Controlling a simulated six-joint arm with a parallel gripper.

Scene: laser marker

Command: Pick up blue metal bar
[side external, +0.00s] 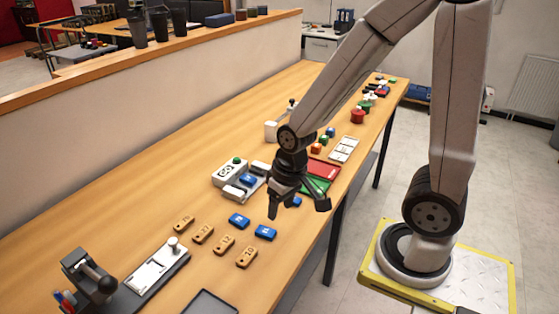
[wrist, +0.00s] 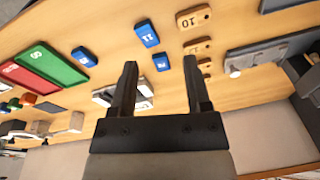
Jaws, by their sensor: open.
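Several small blue metal bars lie on the wooden table. In the side view two lie side by side near the front, one blue bar (side external: 265,232) and another blue bar (side external: 238,221). A third blue bar (side external: 296,201) shows between my fingers, and a fourth (side external: 248,180) sits on a white device. My gripper (side external: 298,208) is open and empty above the table, pointing down. In the wrist view my gripper (wrist: 161,66) frames one blue bar (wrist: 161,62) between its fingertips. Bar "11" (wrist: 147,33) lies beyond, and another (wrist: 85,56) lies left beside a green plate.
Several tan numbered bars (side external: 225,244) lie to the left of the blue ones. A white device (side external: 229,174), a green plate (side external: 318,185) and a red plate (side external: 322,168) stand behind. A clamp fixture (side external: 90,275) is at the front left. A low wall edges the table.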

